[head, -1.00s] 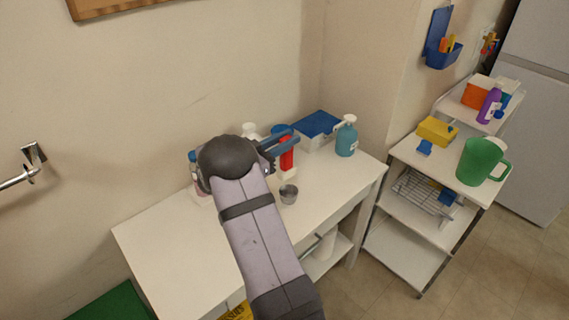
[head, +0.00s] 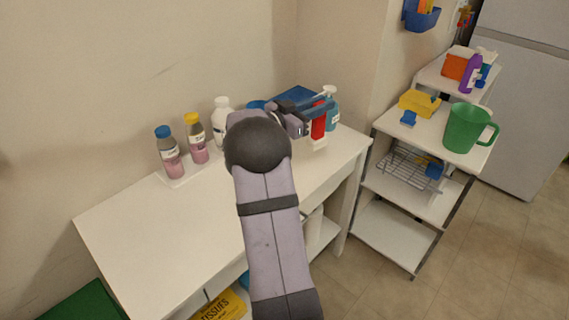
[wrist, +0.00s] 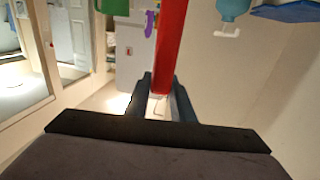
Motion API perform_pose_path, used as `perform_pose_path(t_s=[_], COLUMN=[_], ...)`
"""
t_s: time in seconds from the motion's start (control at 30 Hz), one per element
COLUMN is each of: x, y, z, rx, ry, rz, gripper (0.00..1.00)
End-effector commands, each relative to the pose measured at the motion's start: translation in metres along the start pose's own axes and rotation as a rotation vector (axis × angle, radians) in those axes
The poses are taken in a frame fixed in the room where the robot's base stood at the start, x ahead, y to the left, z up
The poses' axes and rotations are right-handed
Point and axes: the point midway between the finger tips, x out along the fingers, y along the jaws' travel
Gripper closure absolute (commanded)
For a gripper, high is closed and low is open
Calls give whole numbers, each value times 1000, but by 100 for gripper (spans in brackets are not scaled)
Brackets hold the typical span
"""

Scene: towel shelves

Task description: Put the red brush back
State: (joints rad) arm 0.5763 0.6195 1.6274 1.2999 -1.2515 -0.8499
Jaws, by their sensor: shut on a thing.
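The red brush (head: 319,126) shows in the head view as a red handle with a pale lower end, upright above the white table (head: 130,245). My gripper (head: 312,112) is shut on it, in front of the teal pump bottle (head: 332,108). In the wrist view the red handle (wrist: 170,40) runs between the two fingers (wrist: 160,98) of my gripper. My forearm hides part of the table behind it.
Two pink-filled bottles (head: 170,155) (head: 196,140) and a white bottle (head: 222,118) stand along the wall. A blue-topped box (head: 297,93) is behind my gripper. A shelf cart at right holds a green jug (head: 465,128) and yellow box (head: 420,102).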

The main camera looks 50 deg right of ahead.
Motion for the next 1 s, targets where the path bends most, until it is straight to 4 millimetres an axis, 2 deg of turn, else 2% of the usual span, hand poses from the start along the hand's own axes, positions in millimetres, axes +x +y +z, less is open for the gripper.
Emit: perform_pose_path(t_s=[0.1,0.27,0.4,0.5,0.7,0.87,1.0], x=[12,6,-5,-12,-19,-20,-20], y=[-20,-65,-104,-120,-133,-134,-134], z=[-10,-25,-19,-11,1,4,17], rx=[5,-1,-3,-3,-1,0,-3], ry=[3,2,1,0,1,1,-1], rz=[-98,-273,-423,-491,-548,-556,-554], gripper=[100,100,100,100,100,100,100])
